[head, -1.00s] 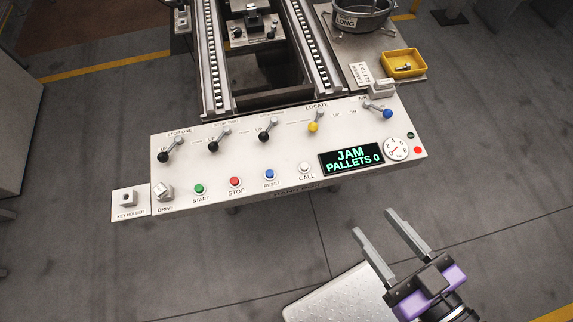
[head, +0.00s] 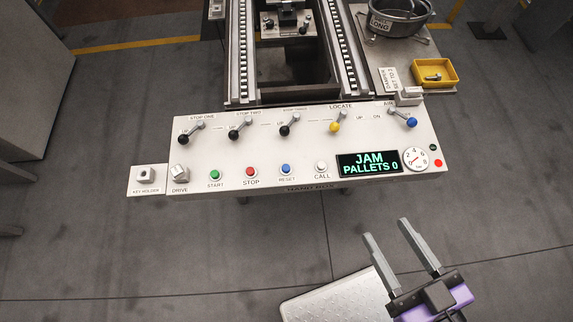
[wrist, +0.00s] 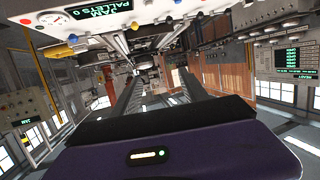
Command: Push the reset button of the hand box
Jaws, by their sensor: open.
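The hand box (head: 310,130) is a white sloped panel in the middle of the head view. Its blue reset button (head: 286,169) sits in the lower row, between the red stop button (head: 251,173) and the white call button (head: 321,167). The display (head: 369,164) reads JAM, PALLETS 0. My gripper (head: 402,228) is open and empty, with its fingers pointing toward the panel. It is below and to the right of the reset button in the picture, clear of the panel. In the wrist view the display (wrist: 107,12) appears upside down at the upper left.
Lever switches, such as the yellow locate lever (head: 336,125), stand up from the panel above the buttons. A key holder (head: 146,178) is at its left end. A yellow tray (head: 435,73) and dark bowl (head: 400,16) stand behind right. Open floor lies in front of the panel.

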